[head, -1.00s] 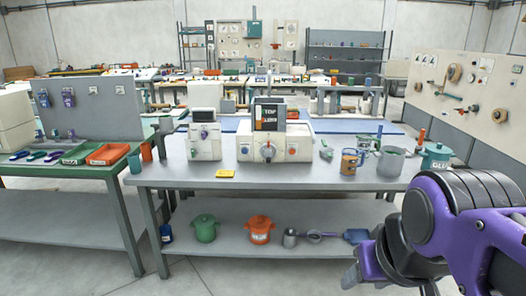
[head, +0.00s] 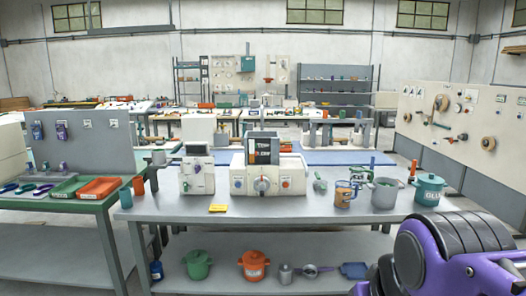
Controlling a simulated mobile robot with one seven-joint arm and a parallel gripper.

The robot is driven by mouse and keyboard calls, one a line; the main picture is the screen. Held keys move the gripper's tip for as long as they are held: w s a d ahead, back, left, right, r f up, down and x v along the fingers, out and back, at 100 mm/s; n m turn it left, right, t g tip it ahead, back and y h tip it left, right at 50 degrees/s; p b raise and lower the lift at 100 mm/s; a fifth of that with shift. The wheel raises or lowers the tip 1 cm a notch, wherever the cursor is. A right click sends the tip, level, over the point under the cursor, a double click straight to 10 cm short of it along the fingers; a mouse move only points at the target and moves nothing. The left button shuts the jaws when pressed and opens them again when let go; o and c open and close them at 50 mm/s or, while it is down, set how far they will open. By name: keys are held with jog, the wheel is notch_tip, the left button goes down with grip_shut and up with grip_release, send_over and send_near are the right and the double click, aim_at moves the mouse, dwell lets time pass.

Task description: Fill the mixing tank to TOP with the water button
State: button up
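The mixing tank (head: 264,148) is a dark upright panel or window on top of a cream machine (head: 270,173) at the middle of the grey table. It carries a TOP label, with a second label and an orange patch below; the liquid level is too small to tell. The machine's front has a blue button (head: 238,183) at left, a grey knob (head: 261,184) in the middle and a red button (head: 285,183) at right. No readable label shows which is the water button. My purple arm is at the bottom right, well apart from the machine; my gripper is out of frame.
A smaller cream machine (head: 197,172) stands left of the tank machine, with a yellow pad (head: 217,208) in front. Cups, a grey pot (head: 385,192) and a teal GLUE pot (head: 429,188) stand at right. The tabletop in front of the tank machine is clear.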

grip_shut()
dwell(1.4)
